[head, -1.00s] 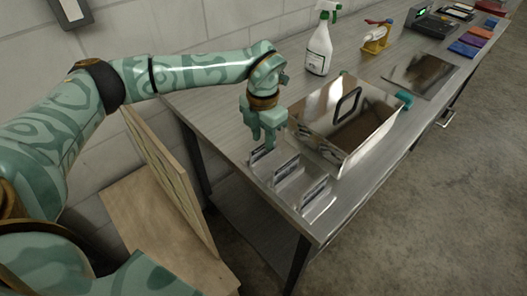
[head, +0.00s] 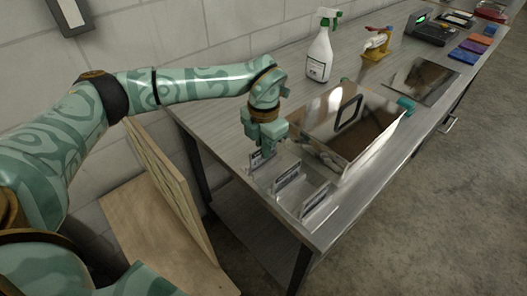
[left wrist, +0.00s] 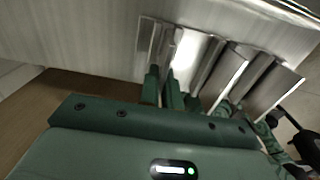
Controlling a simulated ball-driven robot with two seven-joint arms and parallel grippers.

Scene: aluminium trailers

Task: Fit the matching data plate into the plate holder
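Three data plates stand upright in a low metal rack at the near end of the bench: the first plate (head: 262,159), the middle plate (head: 286,177) and the near plate (head: 314,199). Their print is too small to read. A black rectangular frame (head: 348,112) on the shiny metal box (head: 340,150) may be the plate holder. My left gripper (head: 262,148) points down at the first plate, close above its top edge. In the left wrist view its fingers (left wrist: 163,88) are a small gap apart beside the rack; their grip is unclear.
A spray bottle (head: 320,55), a yellow stand (head: 376,45) and a teal object (head: 406,104) are around the box. A flat metal sheet (head: 424,80) lies beyond it. The bench's front edge runs close beside the rack and box. Wooden boards (head: 150,215) stand below at the left.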

